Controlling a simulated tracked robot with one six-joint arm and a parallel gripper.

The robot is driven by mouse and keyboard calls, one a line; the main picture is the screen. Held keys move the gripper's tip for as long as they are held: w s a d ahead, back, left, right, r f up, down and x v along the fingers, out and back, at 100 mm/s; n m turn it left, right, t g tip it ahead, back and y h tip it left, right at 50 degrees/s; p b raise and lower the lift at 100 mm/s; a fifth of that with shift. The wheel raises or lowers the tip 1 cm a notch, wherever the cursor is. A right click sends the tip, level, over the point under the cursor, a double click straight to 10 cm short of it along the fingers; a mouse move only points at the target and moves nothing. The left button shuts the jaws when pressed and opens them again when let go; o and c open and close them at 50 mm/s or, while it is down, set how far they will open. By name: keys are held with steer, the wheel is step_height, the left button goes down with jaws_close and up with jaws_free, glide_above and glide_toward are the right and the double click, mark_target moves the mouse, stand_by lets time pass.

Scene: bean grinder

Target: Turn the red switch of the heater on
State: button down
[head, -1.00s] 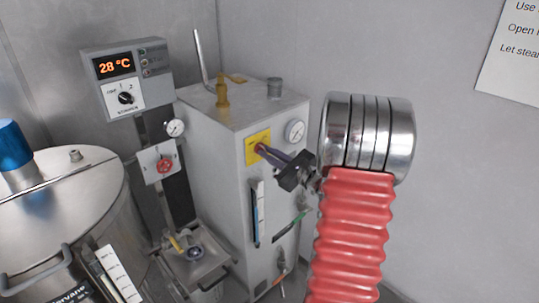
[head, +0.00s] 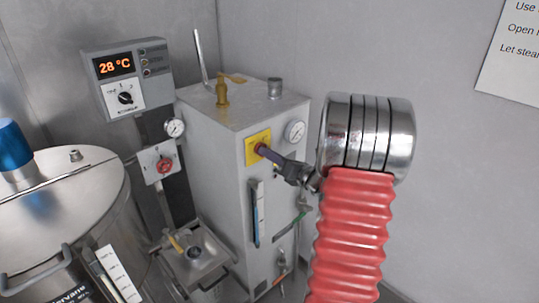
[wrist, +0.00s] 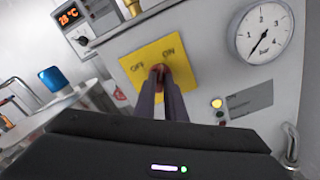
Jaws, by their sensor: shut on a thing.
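The heater is a tall grey box (head: 225,140) in the middle of the head view. A yellow plate (head: 252,152) on its front carries the red switch (head: 260,147). In the wrist view the plate (wrist: 140,68) reads OFF on the left and ON on the right. The red switch (wrist: 186,76) sits below and between these words. My gripper (wrist: 161,72) is shut on the switch, one finger on each side. The fingers hide much of the switch, and I cannot tell exactly which way it points. In the head view my gripper (head: 262,150) reaches it from the right.
A pressure gauge (head: 295,131) is right of the plate. A yellow valve (head: 222,92) and an upright pipe stand on top of the heater. A control box (head: 128,78) reading 28 °C and a metal tank (head: 70,190) are at left.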

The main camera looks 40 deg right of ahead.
steer(key=shift+f+m, duration=0.1)
steer(key=shift+m, duration=1.1)
steer(key=c, duration=1.8)
jaws_free()
steer(key=s, duration=1.3)
steer(key=shift+s+d, duration=0.25)
steer(key=shift+s, duration=0.15)
